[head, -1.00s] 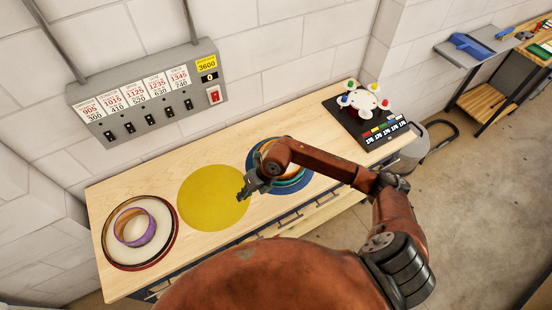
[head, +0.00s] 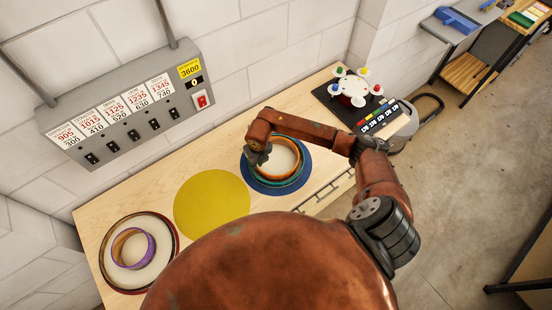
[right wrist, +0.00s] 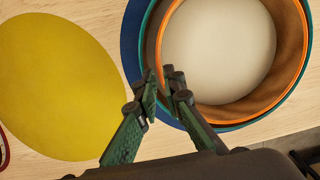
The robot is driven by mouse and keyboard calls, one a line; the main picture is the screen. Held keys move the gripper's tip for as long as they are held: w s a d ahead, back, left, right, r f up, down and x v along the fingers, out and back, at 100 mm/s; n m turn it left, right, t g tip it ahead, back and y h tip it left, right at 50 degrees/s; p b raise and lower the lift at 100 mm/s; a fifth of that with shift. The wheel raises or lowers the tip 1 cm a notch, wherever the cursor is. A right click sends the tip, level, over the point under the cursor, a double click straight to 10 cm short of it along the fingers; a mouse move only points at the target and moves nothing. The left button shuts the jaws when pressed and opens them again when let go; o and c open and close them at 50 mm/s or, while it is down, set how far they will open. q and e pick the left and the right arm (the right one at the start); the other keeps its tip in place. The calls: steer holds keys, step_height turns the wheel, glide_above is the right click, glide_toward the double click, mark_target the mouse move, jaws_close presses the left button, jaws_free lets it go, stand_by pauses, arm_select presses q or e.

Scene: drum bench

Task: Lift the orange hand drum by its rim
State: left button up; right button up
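The orange hand drum (head: 283,141) sits inside a larger teal drum (head: 302,176) on a round blue mat (head: 263,187). In the right wrist view the orange drum (right wrist: 286,88) shows its rim and pale inside, with the teal rim (right wrist: 147,40) around it. My right gripper (head: 259,160) is at the left side of the drums. In the right wrist view its fingertips (right wrist: 161,82) are a narrow gap apart, over the near-left part of the rims. I cannot tell whether they touch the orange rim. My left gripper is out of view.
A yellow round mat (head: 212,205) lies empty left of the drums. Further left a purple ring drum (head: 147,262) stands inside a wide dark-red-rimmed drum (head: 173,243). A black panel with a white knobbed disc (head: 335,103) is at the bench's right end. A grey switch box (head: 125,110) hangs on the wall.

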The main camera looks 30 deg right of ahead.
step_height(320, 180, down, 3)
steer(key=shift+w+r+p, duration=0.1)
steer(key=shift+r+p, duration=0.1)
steer(key=shift+p, duration=0.25)
steer(key=shift+f, duration=0.75)
steer(key=shift+w, duration=0.1)
jaws_close()
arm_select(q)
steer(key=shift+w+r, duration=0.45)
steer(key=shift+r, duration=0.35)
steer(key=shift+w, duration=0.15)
arm_select(e)
steer(key=shift+r, duration=0.1)
